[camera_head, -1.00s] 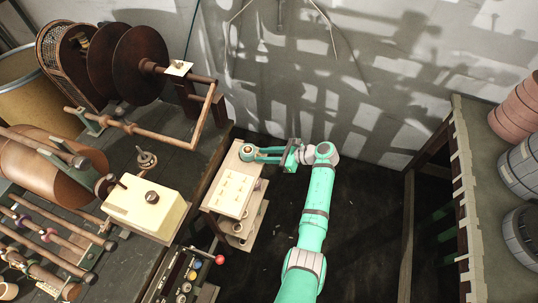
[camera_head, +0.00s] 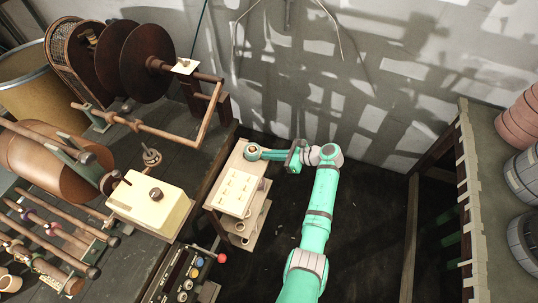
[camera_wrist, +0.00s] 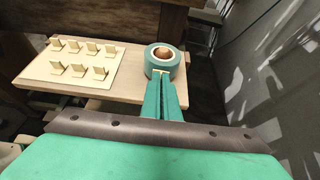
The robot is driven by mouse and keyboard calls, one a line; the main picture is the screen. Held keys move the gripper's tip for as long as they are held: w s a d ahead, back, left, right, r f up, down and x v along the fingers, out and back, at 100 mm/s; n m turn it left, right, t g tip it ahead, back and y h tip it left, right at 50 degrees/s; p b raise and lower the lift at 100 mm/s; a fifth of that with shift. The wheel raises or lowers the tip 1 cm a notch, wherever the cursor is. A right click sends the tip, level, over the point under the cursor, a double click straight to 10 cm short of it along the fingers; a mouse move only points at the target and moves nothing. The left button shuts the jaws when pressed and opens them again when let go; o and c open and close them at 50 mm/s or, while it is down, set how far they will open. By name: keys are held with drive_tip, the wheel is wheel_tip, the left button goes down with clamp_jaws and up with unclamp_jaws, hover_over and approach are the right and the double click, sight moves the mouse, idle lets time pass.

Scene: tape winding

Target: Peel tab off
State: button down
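A tape roll (camera_wrist: 165,55), teal with a brown core, stands at the right end of a wooden shelf (camera_wrist: 130,97); it also shows in the head view (camera_head: 251,151). A pale tab (camera_wrist: 160,72) shows at the roll's near side, right at my fingertips. My gripper (camera_wrist: 162,80) reaches the roll with its two green fingers close together, and it looks shut on the tab. In the head view my gripper (camera_head: 266,155) comes in from the right. The fingers hide part of the tab and the roll's lower front.
A pale card (camera_wrist: 72,72) with several small upright tabs lies left of the roll on the shelf. A bench with a cream box (camera_head: 150,205) and wooden rollers stands at left. A grey wall (camera_head: 330,80) is behind. A rack (camera_head: 490,200) with rolls is at right.

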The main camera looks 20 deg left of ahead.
drive_tip(key=shift+d, duration=0.4)
drive_tip(key=shift+s+d+f, duration=0.1)
drive_tip(key=shift+d+f, duration=0.05)
drive_tip(key=shift+d, duration=2.2)
